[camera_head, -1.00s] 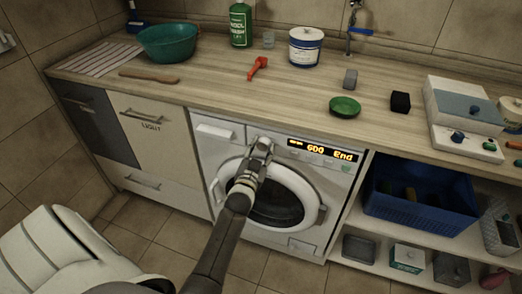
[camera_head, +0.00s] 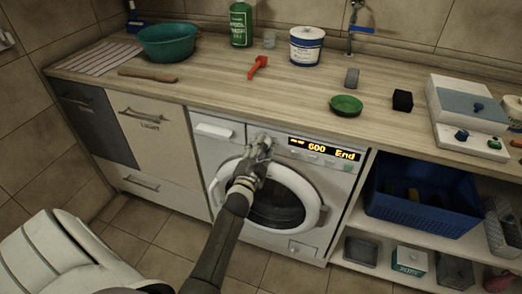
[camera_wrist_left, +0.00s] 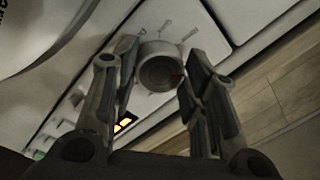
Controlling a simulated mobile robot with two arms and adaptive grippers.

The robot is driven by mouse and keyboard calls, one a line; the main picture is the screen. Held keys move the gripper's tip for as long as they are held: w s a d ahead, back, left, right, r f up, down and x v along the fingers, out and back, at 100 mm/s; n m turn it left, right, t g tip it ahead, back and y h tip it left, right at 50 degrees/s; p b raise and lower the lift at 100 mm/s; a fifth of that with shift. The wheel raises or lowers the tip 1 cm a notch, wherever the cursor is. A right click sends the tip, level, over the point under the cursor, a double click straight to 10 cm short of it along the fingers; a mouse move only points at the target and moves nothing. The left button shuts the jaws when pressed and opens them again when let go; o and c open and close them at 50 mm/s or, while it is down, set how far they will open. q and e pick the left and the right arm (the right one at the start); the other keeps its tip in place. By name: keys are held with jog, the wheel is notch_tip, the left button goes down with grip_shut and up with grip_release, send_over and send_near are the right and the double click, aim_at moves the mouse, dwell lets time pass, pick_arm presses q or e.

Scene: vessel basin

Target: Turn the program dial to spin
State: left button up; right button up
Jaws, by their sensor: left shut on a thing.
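The white washing machine (camera_head: 341,222) stands under the counter with its round door shut. Its orange display (camera_head: 322,149) reads "600" and "End". My left gripper (camera_head: 260,146) is at the control panel, left of the display, and covers most of the program dial in the head view. In the left wrist view the round grey dial (camera_wrist_left: 159,70) sits between the two fingers, which are shut on it. Small marks are printed on the panel around the dial, too blurred to read. My right gripper is in neither view.
The open door-side area has a blue crate (camera_head: 418,215) on a shelf to the right. A green dish (camera_head: 346,105), a red tool (camera_head: 257,68) and a white tub (camera_head: 306,47) stand on the counter (camera_head: 215,88). The floor before the machine is tiled.

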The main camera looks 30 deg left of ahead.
pick_arm(q)
jog(key=shift+f, duration=0.1)
dwell(0.4)
jog(key=o, duration=1)
jog(key=v, duration=1.2)
jog(key=s+d+f+n+g+h+p, duration=0.15)
jog(key=s+d+f+g, duration=0.3)
jog(key=f, duration=0.95)
jog(key=s+d+f+n+g+h, duration=0.1)
jog(key=s+d+f+g+h, duration=0.4)
jog(key=f, duration=1)
jog(key=s+d+f+n+g+y, duration=0.1)
jog(key=s+d+f+n+g, duration=0.15)
jog(key=s+f, duration=1.05)
jog(key=s+f+g, duration=0.1)
jog(key=s, duration=0.5)
jog(key=s+f+g, duration=0.2)
jog(key=s, duration=0.4)
jog(key=s+a+f+g, duration=0.1)
jog(key=s, duration=0.5)
jog(key=shift+s+a+f+g, duration=0.15)
jog(key=shift+s+f+g, duration=0.05)
jog(key=shift+f+g, duration=0.2)
